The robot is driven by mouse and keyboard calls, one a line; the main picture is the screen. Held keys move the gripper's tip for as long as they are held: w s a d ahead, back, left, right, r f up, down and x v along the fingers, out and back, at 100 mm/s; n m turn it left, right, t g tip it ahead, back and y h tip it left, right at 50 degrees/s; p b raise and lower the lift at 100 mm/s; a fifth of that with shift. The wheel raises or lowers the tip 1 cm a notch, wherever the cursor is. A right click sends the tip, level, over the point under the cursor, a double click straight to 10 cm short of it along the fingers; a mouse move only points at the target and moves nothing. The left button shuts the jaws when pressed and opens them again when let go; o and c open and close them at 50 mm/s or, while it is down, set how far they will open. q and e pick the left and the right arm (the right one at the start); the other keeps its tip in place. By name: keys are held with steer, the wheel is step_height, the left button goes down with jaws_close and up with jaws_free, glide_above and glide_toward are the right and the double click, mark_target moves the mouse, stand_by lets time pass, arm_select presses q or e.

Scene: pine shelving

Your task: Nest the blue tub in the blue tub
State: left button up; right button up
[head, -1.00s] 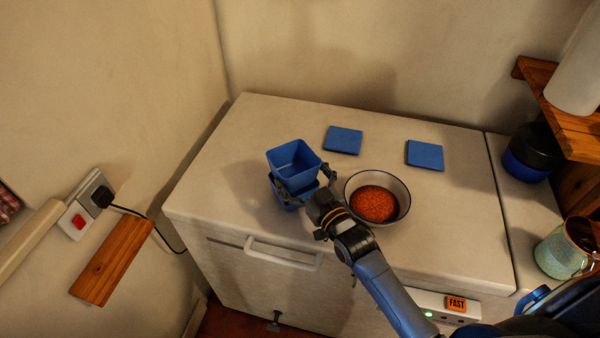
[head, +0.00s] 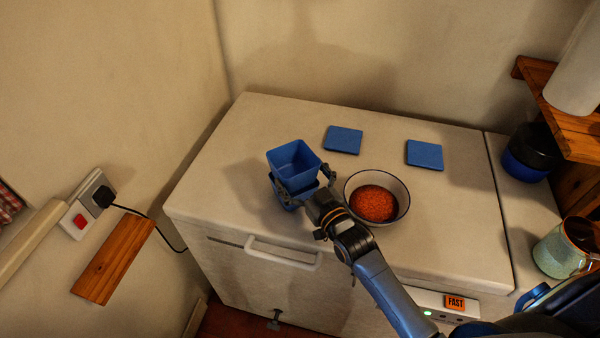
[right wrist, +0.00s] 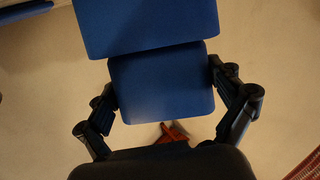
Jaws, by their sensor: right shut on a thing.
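An open blue tub (head: 293,160) is upright over a second blue tub (head: 288,201) on the white worktop. The upper tub hides most of the lower one, and I cannot tell whether they touch or how far one is inside the other. My right gripper (head: 302,186) reaches in from the right with its fingers on either side of the upper tub's lower part, shut on it. In the right wrist view, a blue wall (right wrist: 162,85) lies between the fingers, with a wider blue face (right wrist: 148,26) above it. My left gripper is not in view.
A bowl of red-orange food (head: 374,204) stands close to the right of the gripper. Two flat blue squares (head: 343,140) (head: 425,155) lie behind it. A dark-and-blue jar (head: 530,155) and a mug (head: 562,250) stand at the right. The worktop left of the tubs is clear.

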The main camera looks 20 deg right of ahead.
steer(key=o, duration=1)
steer(key=shift+c, duration=0.2)
steer(key=s+d, duration=0.2)
steer(key=s, duration=0.9)
steer(key=shift+s+d, duration=0.15)
steer(key=shift+s, duration=0.25)
